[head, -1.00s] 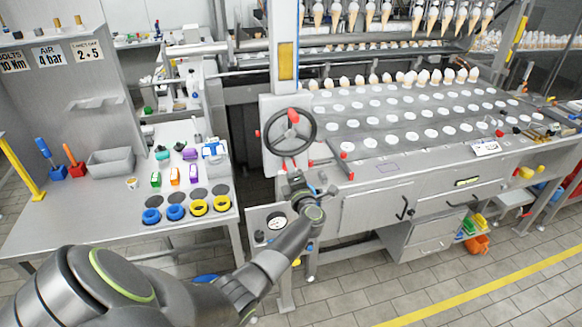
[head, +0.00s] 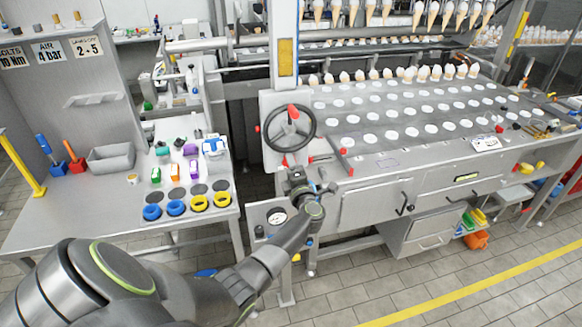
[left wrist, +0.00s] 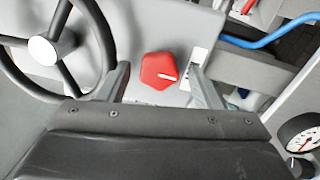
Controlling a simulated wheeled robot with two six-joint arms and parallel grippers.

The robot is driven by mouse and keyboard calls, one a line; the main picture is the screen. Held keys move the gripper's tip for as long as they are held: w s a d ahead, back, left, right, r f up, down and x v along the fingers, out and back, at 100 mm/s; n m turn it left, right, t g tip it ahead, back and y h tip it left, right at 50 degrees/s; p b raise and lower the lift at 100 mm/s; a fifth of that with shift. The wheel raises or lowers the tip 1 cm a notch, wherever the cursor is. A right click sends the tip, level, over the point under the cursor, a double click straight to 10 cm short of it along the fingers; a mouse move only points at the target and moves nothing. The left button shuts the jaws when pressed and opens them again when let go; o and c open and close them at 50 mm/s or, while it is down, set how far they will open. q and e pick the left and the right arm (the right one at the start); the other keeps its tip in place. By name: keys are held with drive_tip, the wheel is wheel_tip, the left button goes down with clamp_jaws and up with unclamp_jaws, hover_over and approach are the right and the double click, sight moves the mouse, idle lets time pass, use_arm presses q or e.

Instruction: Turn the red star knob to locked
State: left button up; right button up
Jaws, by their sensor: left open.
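My left gripper (head: 291,172) is in front of the panel, below the handwheel. In the left wrist view its two fingers (left wrist: 160,78) are open, one on each side of the knob, with gaps on both sides; I cannot tell how deep they reach. A white label plate (left wrist: 198,57) is partly behind the right finger. My right gripper is not in view.
A black handwheel (head: 314,134) with a red handle is close above the gripper; its rim is near the left finger. A round gauge (left wrist: 299,132) and a blue hose (left wrist: 262,42) are to the right. A side table (head: 100,212) stands left.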

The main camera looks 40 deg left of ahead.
use_arm(q)
drive_tip(key=b+v, duration=0.4)
drive_tip(key=v, duration=1.3)
drive_tip(key=shift+s+b, duration=0.15)
drive_tip(key=shift+b, duration=0.25)
drive_tip(key=shift+d+f, duration=0.15)
drive_tip(key=shift+f, duration=0.05)
